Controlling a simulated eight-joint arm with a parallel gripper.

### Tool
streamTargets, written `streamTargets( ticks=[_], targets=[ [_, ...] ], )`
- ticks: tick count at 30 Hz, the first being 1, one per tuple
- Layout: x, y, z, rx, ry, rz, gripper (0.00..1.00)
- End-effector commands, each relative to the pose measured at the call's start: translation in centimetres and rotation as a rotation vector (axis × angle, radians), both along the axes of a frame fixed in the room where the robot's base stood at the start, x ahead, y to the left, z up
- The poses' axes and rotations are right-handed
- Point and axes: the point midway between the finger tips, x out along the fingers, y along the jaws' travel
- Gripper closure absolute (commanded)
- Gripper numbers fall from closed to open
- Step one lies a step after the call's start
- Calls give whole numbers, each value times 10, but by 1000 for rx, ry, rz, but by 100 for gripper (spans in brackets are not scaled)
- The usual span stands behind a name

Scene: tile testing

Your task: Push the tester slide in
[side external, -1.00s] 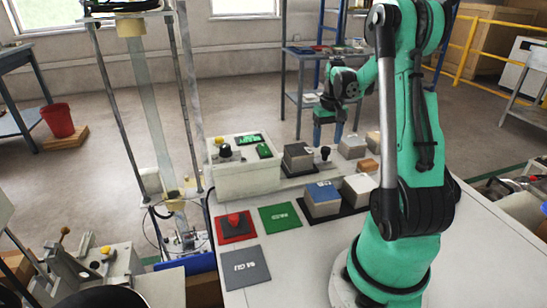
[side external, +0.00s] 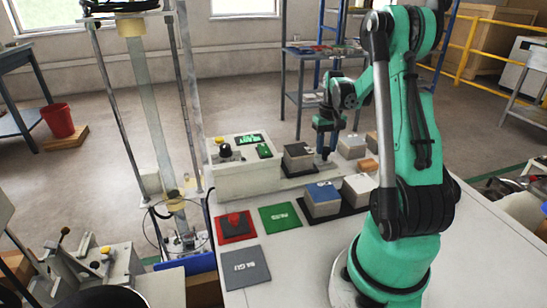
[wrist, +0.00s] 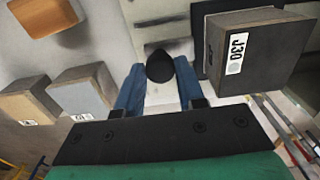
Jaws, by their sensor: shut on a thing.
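The tester (side external: 240,180) is a pale box with a green display, a yellow button and a black knob on top. Its slide shows beside it as a black plate (side external: 286,172) carrying a dark grey block; this block (wrist: 255,50), labelled J30, is at the upper right in the wrist view. A round black knob (wrist: 160,66) stands next to that block. My gripper (side external: 325,156) is down at the knob, right of the block. In the wrist view its blue fingers (wrist: 159,80) are on either side of the knob, shut on it. The knob's lower part is hidden.
More blocks stand close by: a blue-topped one (side external: 322,198), a white-topped one (side external: 358,188) and a grey one (side external: 351,146). An orange-brown block (side external: 367,165) lies near my gripper. Red (side external: 235,227), green (side external: 280,218) and grey (side external: 245,267) squares lie at the front.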

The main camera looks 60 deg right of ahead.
Motion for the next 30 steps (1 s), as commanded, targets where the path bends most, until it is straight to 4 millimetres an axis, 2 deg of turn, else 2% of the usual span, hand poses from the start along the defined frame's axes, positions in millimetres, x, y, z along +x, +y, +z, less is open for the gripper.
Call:
streamTargets(
  ticks=[30],
  targets=[
    [34,33,1,-1,-1,2,100]
  ],
)
